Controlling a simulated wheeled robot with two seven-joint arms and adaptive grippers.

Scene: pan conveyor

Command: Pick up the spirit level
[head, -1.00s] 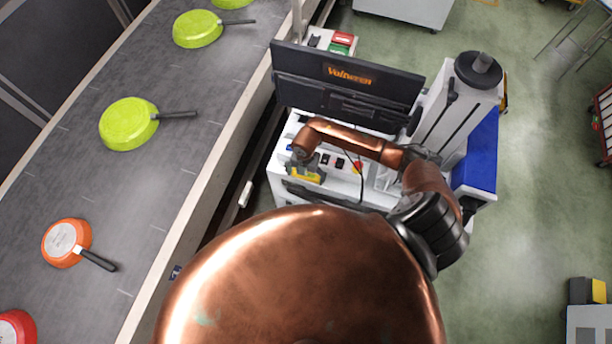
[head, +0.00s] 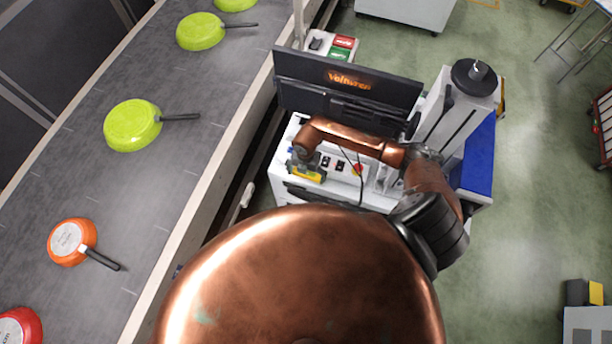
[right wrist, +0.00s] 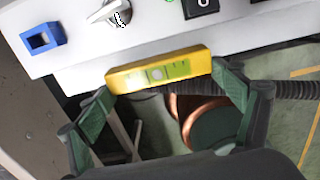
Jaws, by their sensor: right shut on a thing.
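The spirit level is a short yellow bar with a greenish vial window. In the right wrist view the spirit level (right wrist: 158,73) lies across both fingertips, in front of the white cabinet's edge. My right gripper (right wrist: 163,84) is shut on it, with one green-padded finger at each end. In the head view the spirit level (head: 309,173) shows as a small yellow patch at the end of my copper right arm. The gripper is small and partly hidden there. I cannot tell whether the level touches the cabinet. My left gripper is not in view.
A white control cabinet (head: 272,176) with switches, a red button and a dark monitor (head: 346,82) stands close to the gripper. A conveyor (head: 180,83) with green, orange and red pans runs on the left. A blue square ring (right wrist: 43,38) sits on the cabinet. Green floor is open at right.

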